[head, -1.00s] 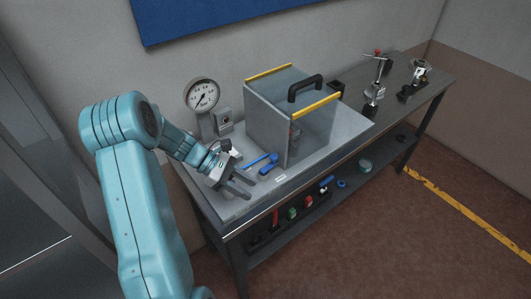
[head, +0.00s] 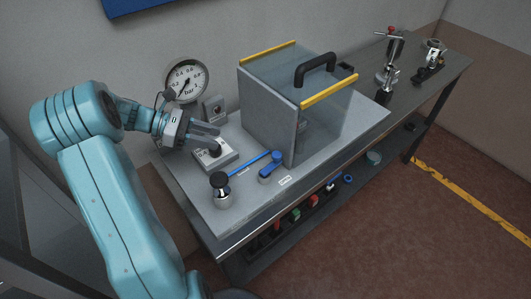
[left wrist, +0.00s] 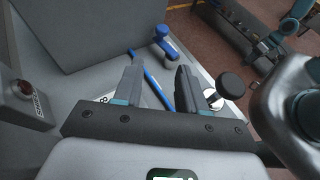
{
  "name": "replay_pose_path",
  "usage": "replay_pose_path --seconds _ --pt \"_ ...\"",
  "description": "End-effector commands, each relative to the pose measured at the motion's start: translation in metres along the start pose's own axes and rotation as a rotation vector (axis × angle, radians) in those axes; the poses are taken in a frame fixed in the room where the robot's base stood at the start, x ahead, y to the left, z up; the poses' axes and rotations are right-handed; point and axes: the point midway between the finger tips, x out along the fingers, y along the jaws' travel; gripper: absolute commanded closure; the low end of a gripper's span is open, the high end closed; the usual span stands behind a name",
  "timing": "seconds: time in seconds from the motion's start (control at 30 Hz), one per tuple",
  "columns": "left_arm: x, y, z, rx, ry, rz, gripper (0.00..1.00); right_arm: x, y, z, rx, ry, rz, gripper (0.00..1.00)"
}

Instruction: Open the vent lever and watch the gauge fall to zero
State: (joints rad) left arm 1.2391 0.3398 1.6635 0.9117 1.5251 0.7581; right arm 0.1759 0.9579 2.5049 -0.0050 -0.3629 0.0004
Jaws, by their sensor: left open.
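The round white gauge (head: 187,80), marked in bar, stands at the back left of the bench; its needle points to the lower left, and the exact value is too small to read. A long blue handle (head: 250,162) runs beside a black knob (head: 219,180). A shorter blue lever (head: 270,168) stands to its right; both show in the left wrist view, the handle (left wrist: 151,82) and the lever (left wrist: 163,38). I cannot tell which is the vent lever; the labels are unreadable. My left gripper (head: 207,139) is open and empty above a small plate, left of both.
A small grey button box (head: 214,108) is beside the gauge. Metal fittings (head: 391,70) stand at the far right. A lower shelf (head: 373,170) holds small parts.

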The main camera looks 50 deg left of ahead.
Motion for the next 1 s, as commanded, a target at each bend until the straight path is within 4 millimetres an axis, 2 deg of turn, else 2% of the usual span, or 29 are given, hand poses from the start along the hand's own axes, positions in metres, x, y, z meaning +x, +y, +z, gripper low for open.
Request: replay_pose_path --seconds 0.17,0.27,0.7,0.83,1.0 --pt "0.012 -0.005 0.000 0.001 -0.001 -0.001 0.59 0.000 0.000 0.000 0.000 0.001 0.000 0.44" --pt "0.030 -0.008 0.001 -0.001 -0.002 -0.003 0.59 -0.003 -0.001 0.000 0.000 0.001 0.000 0.44" --pt "0.133 -0.008 0.001 -0.001 -0.001 -0.004 0.59 -0.018 -0.006 0.000 0.000 0.001 0.000 0.44" --pt "0.153 -0.006 0.001 -0.001 0.000 -0.002 0.59 -0.021 -0.007 0.000 0.000 0.001 0.000 0.44" --pt "0.165 -0.004 -0.001 0.000 0.001 0.000 0.59 -0.022 -0.008 0.000 0.000 0.001 0.000 0.44"
